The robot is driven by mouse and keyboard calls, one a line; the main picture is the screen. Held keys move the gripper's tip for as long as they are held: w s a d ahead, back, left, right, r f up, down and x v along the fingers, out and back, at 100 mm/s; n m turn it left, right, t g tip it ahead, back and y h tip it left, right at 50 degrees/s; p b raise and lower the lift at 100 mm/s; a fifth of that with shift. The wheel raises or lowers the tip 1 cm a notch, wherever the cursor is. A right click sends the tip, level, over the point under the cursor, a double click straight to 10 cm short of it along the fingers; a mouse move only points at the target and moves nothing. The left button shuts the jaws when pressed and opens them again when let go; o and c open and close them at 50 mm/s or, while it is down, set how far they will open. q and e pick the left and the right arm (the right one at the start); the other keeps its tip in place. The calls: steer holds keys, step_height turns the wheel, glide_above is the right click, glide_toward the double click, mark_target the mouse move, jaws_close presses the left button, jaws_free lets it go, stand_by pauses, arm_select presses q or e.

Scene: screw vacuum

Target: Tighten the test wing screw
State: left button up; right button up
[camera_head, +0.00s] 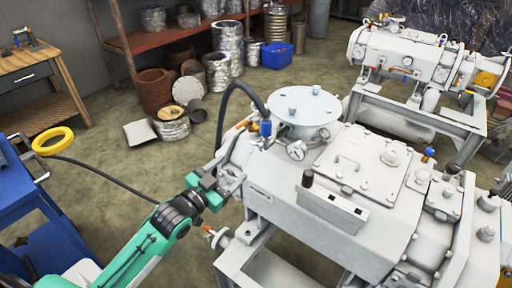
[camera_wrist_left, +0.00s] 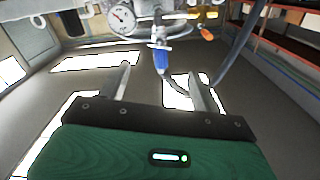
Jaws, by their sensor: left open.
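A large white vacuum machine (camera_head: 270,185) fills the right half of the head view. On its near upper-left edge is a blue-handled fitting (camera_head: 265,129), next to an orange part (camera_head: 243,124) and a pressure gauge (camera_head: 296,150). I cannot tell which fitting is the test wing screw. My left gripper (camera_head: 232,180) is open beside the machine's left side, below these fittings. In the left wrist view the open fingers (camera_wrist_left: 161,76) point toward the fittings; the blue fitting (camera_wrist_left: 162,58) appears between and beyond them, apart from both. An orange knob (camera_wrist_left: 206,34) and the gauge (camera_wrist_left: 121,19) also show there. My right gripper is out of view.
A black hose (camera_head: 222,98) arches beside the fittings. Another orange-tipped fitting (camera_head: 212,231) sticks out low on the machine's left. Floor between cart and machine is mostly clear.

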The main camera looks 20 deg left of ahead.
mark_target(258, 146)
arm_select(q)
steer(key=p+x, duration=0.2)
steer(key=x, duration=1)
steer(key=shift+w+d, duration=0.1)
steer(key=shift+w, duration=0.1)
steer(key=c, duration=1)
steer(key=shift+m, duration=0.4)
steer(key=shift+m+p, duration=0.35)
steer(key=shift+m, duration=0.75)
steer(key=o, duration=1)
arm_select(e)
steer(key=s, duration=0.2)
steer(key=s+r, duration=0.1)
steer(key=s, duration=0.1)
